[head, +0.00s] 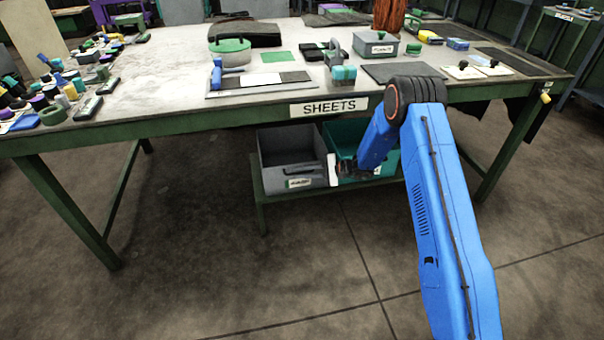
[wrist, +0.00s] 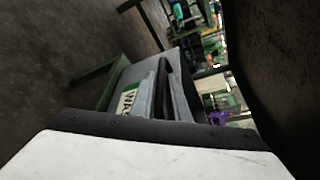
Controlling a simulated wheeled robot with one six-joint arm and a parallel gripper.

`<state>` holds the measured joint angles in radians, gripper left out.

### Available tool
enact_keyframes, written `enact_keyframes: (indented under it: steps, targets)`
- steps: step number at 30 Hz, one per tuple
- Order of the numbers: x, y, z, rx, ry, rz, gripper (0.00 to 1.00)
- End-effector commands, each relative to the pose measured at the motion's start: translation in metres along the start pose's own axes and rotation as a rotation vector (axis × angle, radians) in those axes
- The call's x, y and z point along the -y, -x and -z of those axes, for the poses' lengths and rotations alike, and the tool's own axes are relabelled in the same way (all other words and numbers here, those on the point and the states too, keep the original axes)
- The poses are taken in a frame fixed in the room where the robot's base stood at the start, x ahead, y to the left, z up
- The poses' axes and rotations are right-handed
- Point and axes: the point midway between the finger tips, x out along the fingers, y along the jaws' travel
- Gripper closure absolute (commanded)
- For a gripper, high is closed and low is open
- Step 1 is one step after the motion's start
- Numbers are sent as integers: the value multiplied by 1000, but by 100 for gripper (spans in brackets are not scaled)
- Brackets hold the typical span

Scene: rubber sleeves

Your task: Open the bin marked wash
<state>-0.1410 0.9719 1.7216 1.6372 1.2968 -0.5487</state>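A grey bin (head: 286,160) stands on a low shelf under the workbench. Its front carries a white label (head: 299,183). In the wrist view the grey bin (wrist: 143,75) shows tilted, and its label (wrist: 128,101) reads "WA" before being cut off by my gripper. A dark bar that looks like a handle (wrist: 165,82) runs along its front. My gripper (head: 333,170) is at the right end of the grey bin's front; contact is unclear. Its white and black part fills the bottom of the wrist view, and its finger gap is hidden.
A teal bin (head: 345,137) stands right of the grey one, partly behind my arm. The workbench (head: 180,72) above, marked SHEETS, holds many small items. Its leg (head: 70,212) stands at left. The floor in front is clear.

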Motion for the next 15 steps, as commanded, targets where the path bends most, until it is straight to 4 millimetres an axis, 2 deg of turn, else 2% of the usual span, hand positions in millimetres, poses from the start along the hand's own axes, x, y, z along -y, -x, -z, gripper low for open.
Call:
enact_keyframes:
  steps: [2,10,15]
  targets:
    - [0,0,0,0,0,0,100]
    - [-2,1,-2,0,-1,0,100]
    - [-13,8,-18,0,-2,0,100]
